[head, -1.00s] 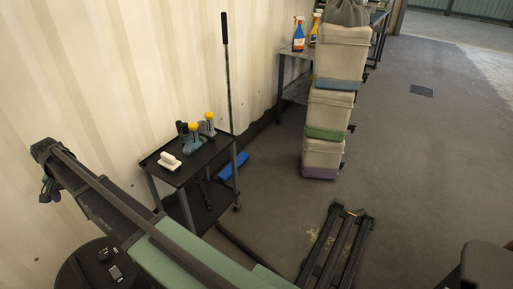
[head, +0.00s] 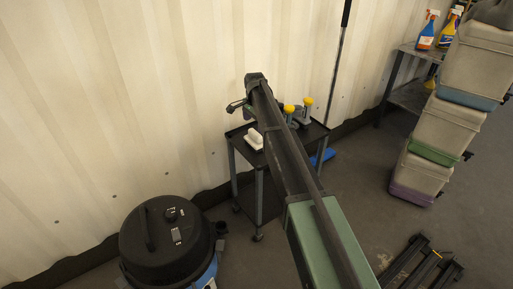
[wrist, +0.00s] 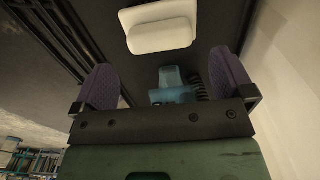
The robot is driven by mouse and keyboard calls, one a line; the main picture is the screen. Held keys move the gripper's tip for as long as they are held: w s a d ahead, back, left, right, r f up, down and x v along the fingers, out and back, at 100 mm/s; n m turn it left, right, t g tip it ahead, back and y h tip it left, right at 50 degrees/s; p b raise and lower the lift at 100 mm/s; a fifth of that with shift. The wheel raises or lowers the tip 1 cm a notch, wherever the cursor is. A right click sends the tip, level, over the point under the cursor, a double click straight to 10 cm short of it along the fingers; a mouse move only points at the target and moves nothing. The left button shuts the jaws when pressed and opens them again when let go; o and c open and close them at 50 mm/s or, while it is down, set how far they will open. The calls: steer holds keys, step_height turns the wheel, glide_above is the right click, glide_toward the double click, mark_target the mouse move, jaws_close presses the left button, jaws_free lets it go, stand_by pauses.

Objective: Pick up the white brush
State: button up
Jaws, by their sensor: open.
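The white brush (head: 254,139) lies on the left part of the top shelf of a black cart (head: 238,133), left of my arm in the head view. In the wrist view the brush (wrist: 158,26) is a pale rounded block near the top centre, just beyond the fingertips. My gripper (wrist: 162,62) has its two purple pads spread wide with nothing held between them. In the head view my gripper (head: 237,106) is at the far end of my arm, above and slightly left of the brush; its fingers are small there.
Teal tools with yellow tops (head: 306,107) stand on the cart, partly behind my arm. A black vacuum (head: 165,240) stands at lower left. Stacked grey bins (head: 445,125) are at right. A long pole (head: 338,60) leans on the corrugated wall.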

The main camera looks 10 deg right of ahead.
mark_target(255, 132)
step_height(255, 132, down, 6)
steer(key=b, duration=0.5)
steer(key=shift+f, duration=0.2)
steer(key=shift+r, duration=0.2)
steer(key=c, duration=0.8)
